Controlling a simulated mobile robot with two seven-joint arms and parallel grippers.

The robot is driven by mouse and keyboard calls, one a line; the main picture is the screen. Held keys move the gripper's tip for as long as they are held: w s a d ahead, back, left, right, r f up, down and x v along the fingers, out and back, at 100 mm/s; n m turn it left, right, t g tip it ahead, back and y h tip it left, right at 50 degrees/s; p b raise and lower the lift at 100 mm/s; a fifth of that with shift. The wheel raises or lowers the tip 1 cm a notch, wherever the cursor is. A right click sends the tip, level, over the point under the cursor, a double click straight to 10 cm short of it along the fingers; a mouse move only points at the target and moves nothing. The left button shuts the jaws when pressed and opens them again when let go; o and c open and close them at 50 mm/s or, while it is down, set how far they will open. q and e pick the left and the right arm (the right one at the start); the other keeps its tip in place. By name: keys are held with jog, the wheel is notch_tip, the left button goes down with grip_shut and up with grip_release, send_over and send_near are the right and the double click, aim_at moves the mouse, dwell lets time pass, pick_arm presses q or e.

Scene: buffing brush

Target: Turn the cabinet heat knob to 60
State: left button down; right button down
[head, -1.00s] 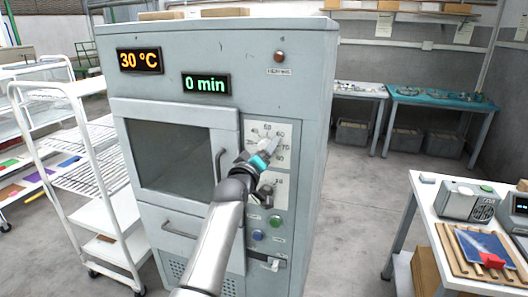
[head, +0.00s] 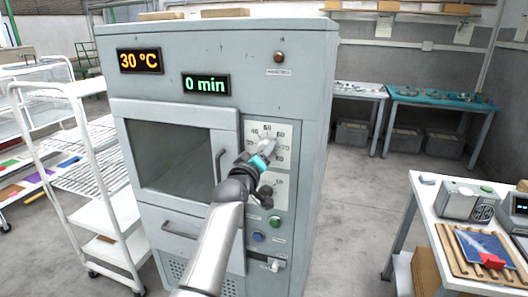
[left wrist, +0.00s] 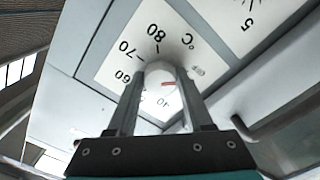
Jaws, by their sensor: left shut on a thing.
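The cabinet (head: 285,60) is a tall grey unit. Its temperature display (head: 140,61) reads 30 °C. The white heat dial plate (head: 252,127) carries numbers that include 60, 70 and 80. My left gripper (head: 266,149) is at this dial and partly covers it. In the left wrist view, the two fingers of my left gripper (left wrist: 160,88) stand on either side of the pale round heat knob (left wrist: 164,72) and are shut on it. A short red mark shows between the fingers; I cannot tell which number it points to. My right gripper is not in view.
A second knob (head: 266,191) sits just below, with a green button (head: 274,220) and blue button (head: 258,237) under it. The door handle (head: 220,167) stands out left of my wrist. A white rack (head: 85,150) is at left, a white table (head: 440,215) at right.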

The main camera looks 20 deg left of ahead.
pick_arm(q)
jog(key=shift+m, duration=0.3)
jog(key=m+p, duration=0.3)
jog(key=m, duration=1.4)
jog(key=m+p, duration=0.4)
jog(key=m, duration=1.4)
jog(key=shift+a+r, duration=0.15)
dwell(0.4)
jog(key=shift+c, duration=1.5)
grip_release()
